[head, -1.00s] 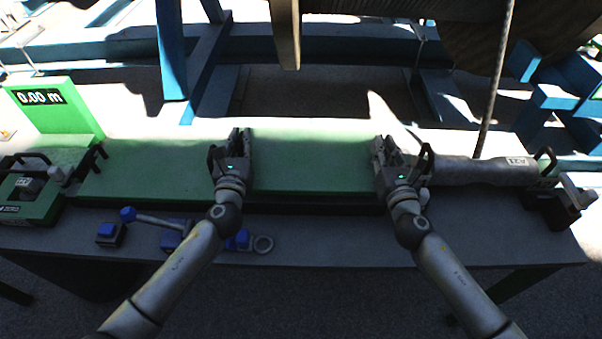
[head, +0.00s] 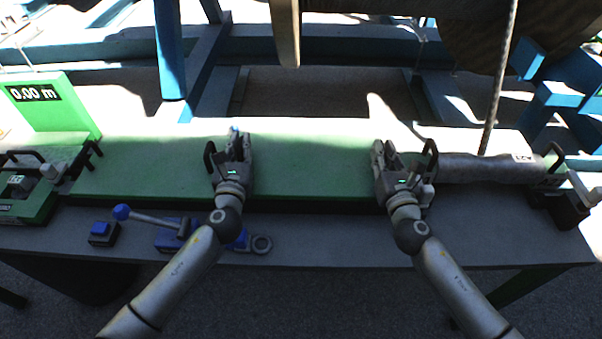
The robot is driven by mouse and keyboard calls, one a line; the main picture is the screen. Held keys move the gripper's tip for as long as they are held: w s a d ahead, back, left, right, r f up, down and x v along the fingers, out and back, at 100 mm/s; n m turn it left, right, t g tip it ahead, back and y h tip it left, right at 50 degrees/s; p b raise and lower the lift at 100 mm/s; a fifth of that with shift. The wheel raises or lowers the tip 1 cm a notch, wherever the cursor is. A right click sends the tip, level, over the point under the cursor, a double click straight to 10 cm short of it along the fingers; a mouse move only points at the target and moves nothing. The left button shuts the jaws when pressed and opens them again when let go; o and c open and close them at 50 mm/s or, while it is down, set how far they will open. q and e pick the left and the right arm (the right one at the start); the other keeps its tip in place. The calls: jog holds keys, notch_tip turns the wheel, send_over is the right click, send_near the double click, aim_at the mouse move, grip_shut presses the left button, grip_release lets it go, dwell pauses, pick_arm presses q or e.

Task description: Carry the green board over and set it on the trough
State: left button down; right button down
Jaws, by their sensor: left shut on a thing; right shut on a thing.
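The green board (head: 310,165) is a long flat panel lying lengthwise across the bench, level or nearly so. My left gripper (head: 238,145) is shut on it near its middle, and my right gripper (head: 383,152) is shut on it at its right end. Both hands cover parts of the board. I cannot make out the trough clearly; the dark strip along the board's front edge hides what lies under it. I cannot tell whether the board touches what is beneath.
A green panel reading 0.00 m (head: 36,93) and a clamp device (head: 25,195) stand at left. A labelled grey tube (head: 487,168) runs right to another clamp (head: 555,205). A blue-handled lever (head: 150,219) lies in front. A cable (head: 498,90) hangs at right.

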pick_arm(q)
jog(key=shift+a+f+b, duration=0.15)
jog(key=shift+f+b, duration=0.45)
jog(key=shift+f, duration=0.1)
pick_arm(e)
jog(key=shift+w+f, duration=0.1)
jog(key=shift+f, duration=0.5)
pick_arm(q)
jog(key=c, duration=1.9)
grip_release()
jog(key=shift+f, duration=0.15)
pick_arm(e)
jog(key=c, duration=1.9)
grip_release()
jog(key=shift+f, duration=0.15)
pick_arm(q)
jog(key=o, duration=0.4)
pick_arm(e)
jog(key=o, duration=0.5)
jog(key=shift+c, duration=0.2)
pick_arm(q)
jog(key=shift+o, duration=0.2)
jog(key=shift+s, duration=0.1)
